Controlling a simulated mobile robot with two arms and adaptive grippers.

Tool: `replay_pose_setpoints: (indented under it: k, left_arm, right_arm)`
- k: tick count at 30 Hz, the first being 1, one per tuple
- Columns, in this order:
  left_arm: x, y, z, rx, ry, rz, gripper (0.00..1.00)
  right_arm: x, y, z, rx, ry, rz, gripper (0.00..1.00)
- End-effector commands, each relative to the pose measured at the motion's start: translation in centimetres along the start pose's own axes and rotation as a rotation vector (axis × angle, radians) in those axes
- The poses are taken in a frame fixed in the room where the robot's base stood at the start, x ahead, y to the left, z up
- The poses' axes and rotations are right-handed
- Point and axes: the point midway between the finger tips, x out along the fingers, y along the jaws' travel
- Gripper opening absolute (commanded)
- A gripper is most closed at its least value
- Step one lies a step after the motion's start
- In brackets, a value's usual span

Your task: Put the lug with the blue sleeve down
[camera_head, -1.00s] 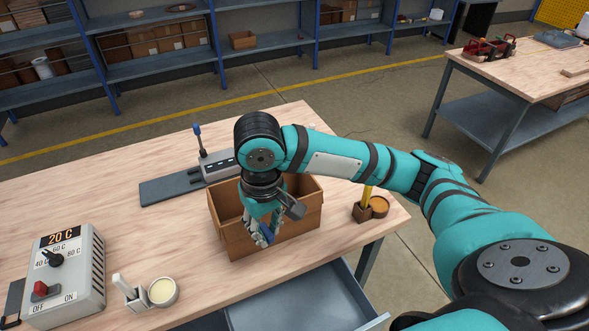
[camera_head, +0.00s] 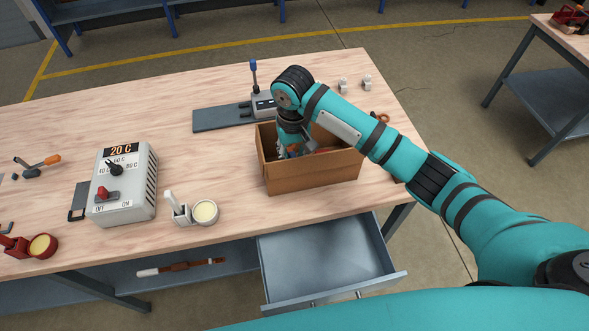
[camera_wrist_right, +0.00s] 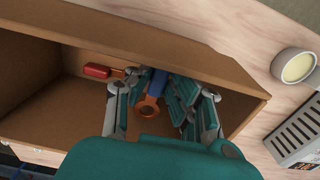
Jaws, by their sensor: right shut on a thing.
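The lug with the blue sleeve shows in the right wrist view, its blue sleeve (camera_wrist_right: 158,82) between my right fingers and its copper ring (camera_wrist_right: 148,107) toward the camera. My right gripper (camera_wrist_right: 152,76) is shut on it. In the head view this gripper (camera_head: 291,151) reaches down inside the left part of an open brown cardboard box (camera_head: 315,176), which hides most of the fingers. A lug with a red sleeve (camera_wrist_right: 97,71) lies inside the box near its wall. Whether the held lug touches the box floor cannot be told. My left gripper is not in view.
A grey temperature box (camera_head: 125,187) stands on the wooden table left of the cardboard box, with a cream-filled round pot (camera_head: 205,212) between them. A hand press (camera_head: 263,104) is behind. An open drawer (camera_head: 325,260) sticks out below the front edge.

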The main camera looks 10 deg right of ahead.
Motion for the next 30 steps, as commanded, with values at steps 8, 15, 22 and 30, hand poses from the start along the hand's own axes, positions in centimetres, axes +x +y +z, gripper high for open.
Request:
replay_pose_setpoints:
  k: [8,15,22,30]
  left_arm:
    - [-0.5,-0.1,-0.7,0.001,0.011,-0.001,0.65]
    - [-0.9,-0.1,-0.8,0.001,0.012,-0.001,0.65]
    - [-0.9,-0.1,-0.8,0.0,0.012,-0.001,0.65]
    - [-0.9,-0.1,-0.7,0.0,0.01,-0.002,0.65]
  right_arm:
    - [3.0,0.0,0.0,0.001,0.0,-0.001,0.0]
    - [6.5,-0.1,0.0,0.0,0.0,0.0,0.0]
    - [7.2,-0.1,0.0,-0.001,0.003,-0.001,0.0]
    - [7.6,-0.1,0.0,0.0,0.001,-0.002,0.0]
